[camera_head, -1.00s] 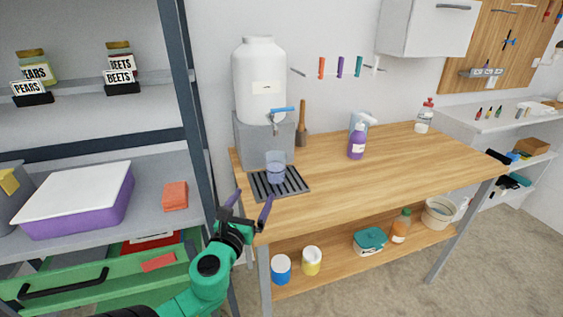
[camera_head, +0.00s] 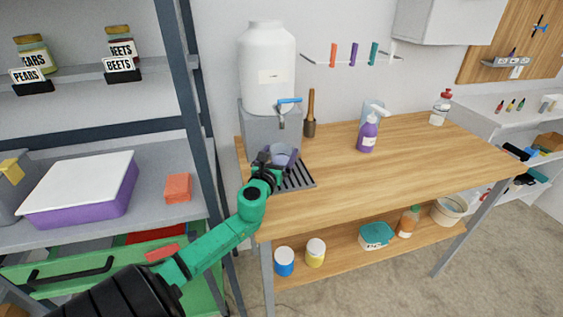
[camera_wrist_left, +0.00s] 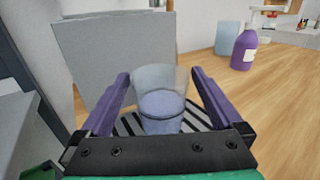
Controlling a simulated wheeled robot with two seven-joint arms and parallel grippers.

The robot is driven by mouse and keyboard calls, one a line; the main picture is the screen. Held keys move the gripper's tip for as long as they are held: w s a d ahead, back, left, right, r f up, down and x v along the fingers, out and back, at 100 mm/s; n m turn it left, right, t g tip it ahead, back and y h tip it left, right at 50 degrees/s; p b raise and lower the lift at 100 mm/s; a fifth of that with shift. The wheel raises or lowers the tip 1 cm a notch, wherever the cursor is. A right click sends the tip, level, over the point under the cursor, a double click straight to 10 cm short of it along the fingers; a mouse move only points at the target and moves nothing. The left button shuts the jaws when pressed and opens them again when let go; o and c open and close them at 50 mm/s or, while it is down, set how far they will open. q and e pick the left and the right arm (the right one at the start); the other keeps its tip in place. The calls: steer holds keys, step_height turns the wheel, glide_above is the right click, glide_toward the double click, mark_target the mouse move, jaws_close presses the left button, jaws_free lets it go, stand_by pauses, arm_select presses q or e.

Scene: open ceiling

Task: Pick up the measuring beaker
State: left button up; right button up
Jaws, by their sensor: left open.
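The measuring beaker (camera_head: 281,154) is a clear cup with bluish liquid in its lower part. It stands upright on the dark slotted drip tray (camera_head: 299,176), under the blue tap of the white dispenser. In the left wrist view the beaker (camera_wrist_left: 160,104) sits between the two purple fingers of my left gripper (camera_wrist_left: 160,85). The fingers are open, with a gap showing on both sides of it. In the head view my left gripper (camera_head: 275,158) hides part of the beaker. My right gripper is not in view.
The white dispenser (camera_head: 266,65) with its blue tap (camera_head: 288,101) stands on a grey block (camera_head: 270,129) behind the beaker. A purple pump bottle (camera_head: 368,133) and a wooden-handled tool (camera_head: 310,113) stand to the right. A shelf post (camera_head: 186,100) is close on the left. The table's right half (camera_head: 430,160) is mostly clear.

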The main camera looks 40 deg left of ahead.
arm_select(q)
steer(key=shift+w+a+f, duration=0.15)
steer(key=shift+w, duration=0.25)
steer(key=shift+s, duration=0.1)
steer(key=c, duration=1.4)
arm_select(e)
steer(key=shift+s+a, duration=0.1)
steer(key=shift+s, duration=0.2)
arm_select(q)
steer(key=shift+r+p, duration=0.65)
steer(key=shift+r, duration=0.95)
steer(key=b+v, duration=0.2)
steer(key=v, duration=1.5)
steer(key=shift+s+r, duration=0.3)
steer(key=shift+s, duration=0.1)
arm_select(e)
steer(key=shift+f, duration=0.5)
